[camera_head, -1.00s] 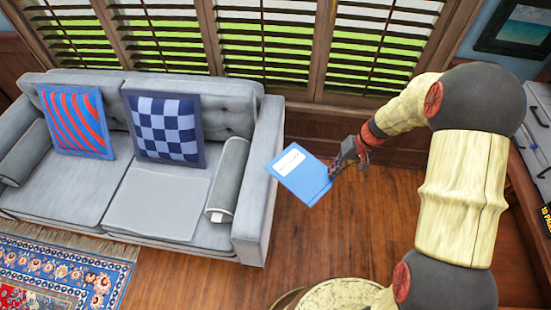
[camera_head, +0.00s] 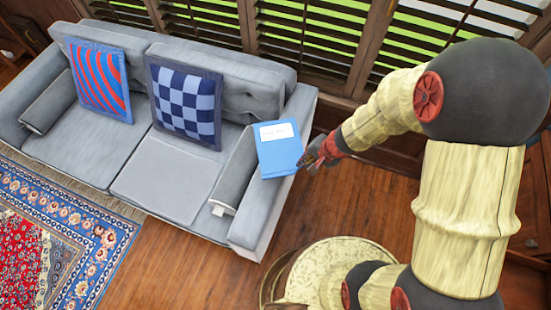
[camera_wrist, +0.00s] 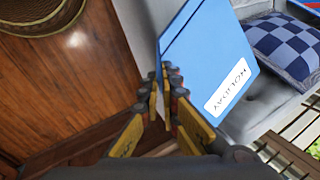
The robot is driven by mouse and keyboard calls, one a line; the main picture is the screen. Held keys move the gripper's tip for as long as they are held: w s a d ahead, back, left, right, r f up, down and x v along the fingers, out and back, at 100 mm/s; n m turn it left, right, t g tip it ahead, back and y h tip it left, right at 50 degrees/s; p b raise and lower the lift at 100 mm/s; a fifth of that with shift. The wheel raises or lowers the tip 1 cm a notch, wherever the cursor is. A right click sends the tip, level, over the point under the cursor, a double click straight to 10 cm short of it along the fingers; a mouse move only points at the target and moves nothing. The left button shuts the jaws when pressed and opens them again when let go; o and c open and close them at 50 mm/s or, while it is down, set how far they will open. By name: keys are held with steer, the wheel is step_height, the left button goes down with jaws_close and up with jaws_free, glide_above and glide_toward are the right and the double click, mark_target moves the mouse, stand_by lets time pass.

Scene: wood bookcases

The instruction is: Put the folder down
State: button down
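The folder (camera_head: 279,152) is blue with a white label. It shows in front of the sofa's right arm in the head view, and I cannot tell whether it touches the sofa. My gripper (camera_head: 306,160) is shut on the folder's right edge. In the wrist view the folder (camera_wrist: 205,60) runs up from between the fingertips (camera_wrist: 166,78), with its label toward the lower right. The part of the edge between the fingers is hidden.
A grey sofa (camera_head: 165,178) holds a red-and-blue striped cushion (camera_head: 98,82), a checkered cushion (camera_head: 185,104) and a grey bolster (camera_head: 236,172). A patterned rug (camera_head: 62,235) lies at lower left. A round pale-topped item (camera_head: 320,272) stands in front. Wood floor (camera_head: 170,265) is bare between them.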

steer(key=w+f+m+b, duration=0.1)
steer(key=w+f, duration=0.4)
steer(key=f, duration=0.2)
steer(key=w+f+b, duration=0.2)
steer(key=w+f, duration=0.3)
steer(key=f, duration=0.2)
steer(key=shift+d+f+m+t+b, duration=0.2)
steer(key=shift+f+m+t+b, duration=0.1)
steer(key=shift+m, duration=0.1)
steer(key=shift+w+r, duration=0.1)
steer(key=c, duration=2.1)
jaws_free()
steer(key=shift+o, duration=0.3)
steer(key=shift+r, duration=0.1)
